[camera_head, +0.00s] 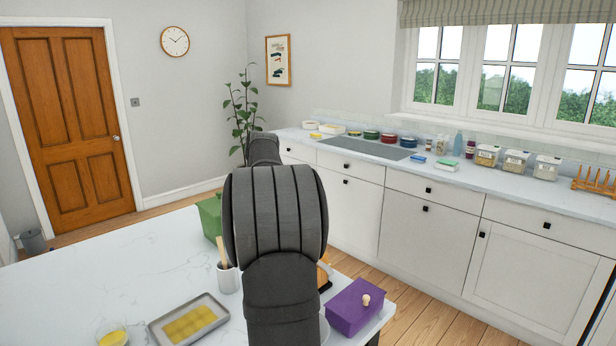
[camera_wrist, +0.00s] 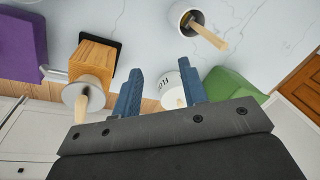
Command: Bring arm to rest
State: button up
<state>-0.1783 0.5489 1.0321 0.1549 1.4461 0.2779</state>
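My gripper (camera_wrist: 160,88) shows in the wrist view with its two blue fingers apart and nothing between them. Behind the fingers, a white pot with dark lettering (camera_wrist: 172,88) stands on the marble counter, partly hidden by them. In the head view my dark arm rises through the middle of the picture and hides the gripper and part of the counter.
A wooden block (camera_wrist: 92,60) stands left of my fingers.

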jog(key=s+d+f+y, duration=0.1)
jog(key=s+d, duration=0.2)
jog(key=d, duration=0.3)
jog(key=s+d+f+n+y, duration=0.1)
jog(key=s+d+f, duration=0.1)
jog(key=d, duration=0.5)
jog(key=shift+s+d+f, duration=0.15)
jog(key=shift+s+f, duration=0.05)
jog(key=shift+s, duration=0.2)
